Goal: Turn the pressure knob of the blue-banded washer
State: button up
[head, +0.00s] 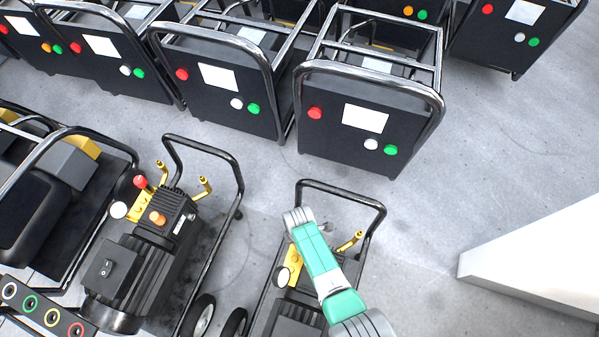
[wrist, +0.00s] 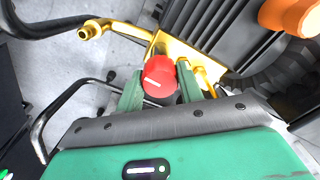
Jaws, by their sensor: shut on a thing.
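A red knob (wrist: 158,80) with a white mark on top sits at the gold pump block (wrist: 186,50) of a washer in the wrist view. My gripper (wrist: 161,90) has its green fingers on either side of the knob and is shut on it. In the head view my green arm reaches over the washer (head: 295,318) at bottom centre. It hides the knob and the fingertips there. A white round gauge (head: 283,277) shows beside my arm. I cannot make out a blue band on this washer in either view.
A second washer (head: 140,265) with a red knob (head: 140,181) stands to the left. Black framed units with coloured buttons (head: 367,125) line the back. A white slab (head: 540,250) lies at right. Grey floor is open between it and the units.

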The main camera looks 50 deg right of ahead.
jog(key=shift+n, duration=0.5)
jog(key=o, duration=1)
notch_tip(320, 180, up, 8)
jog(key=p, duration=0.5)
jog(key=shift+f, duration=0.1)
